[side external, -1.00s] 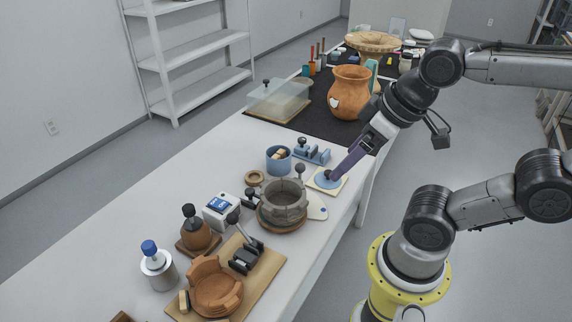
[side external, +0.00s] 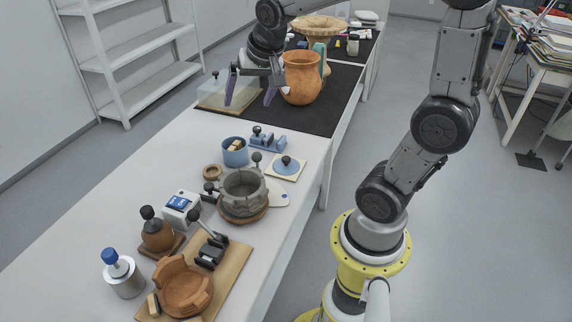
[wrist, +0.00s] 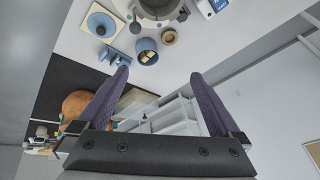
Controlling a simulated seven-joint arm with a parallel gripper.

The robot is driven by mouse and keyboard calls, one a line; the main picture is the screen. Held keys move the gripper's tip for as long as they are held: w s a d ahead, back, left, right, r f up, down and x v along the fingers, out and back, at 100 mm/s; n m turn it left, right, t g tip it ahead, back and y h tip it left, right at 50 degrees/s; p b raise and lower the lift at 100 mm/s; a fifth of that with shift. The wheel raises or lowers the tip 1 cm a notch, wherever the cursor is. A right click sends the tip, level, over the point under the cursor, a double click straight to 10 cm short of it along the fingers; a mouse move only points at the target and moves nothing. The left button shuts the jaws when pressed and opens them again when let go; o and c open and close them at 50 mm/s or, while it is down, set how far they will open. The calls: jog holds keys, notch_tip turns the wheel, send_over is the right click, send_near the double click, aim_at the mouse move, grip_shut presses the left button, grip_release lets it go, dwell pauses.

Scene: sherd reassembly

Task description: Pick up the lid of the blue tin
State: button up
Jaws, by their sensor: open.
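The blue lid (side external: 287,166) is a round disc with a dark knob. It lies on a cream square pad near the table's right edge, and it also shows at the upper left of the wrist view (wrist: 101,21). The open blue tin (side external: 235,154) stands to its left with tan pieces inside; it also shows in the wrist view (wrist: 147,57). My gripper (side external: 250,98) is open and empty, raised beyond the tin and away from the lid. Its two purple fingers (wrist: 160,76) are spread wide in the wrist view, with nothing between them.
An orange jug (side external: 301,80) stands on the black mat (side external: 335,85) just right of my gripper. A clear box (side external: 212,97) is below and left of it. A grey ringed vessel (side external: 243,190) is in front.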

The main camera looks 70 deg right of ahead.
jog(key=w+d+f+m+g, duration=0.2)
jog(key=d+f+m+g, duration=0.15)
jog(key=d+f, duration=0.8)
jog(key=m+g, duration=0.1)
jog(key=m, duration=0.1)
send_near(286, 158)
jog(key=shift+y, duration=0.4)
jog(key=f, duration=0.3)
jog(key=d+f, duration=0.1)
jog(key=f, duration=0.2)
jog(key=d+f, duration=0.1)
jog(key=f, duration=0.3)
jog(key=shift+w, duration=0.15)
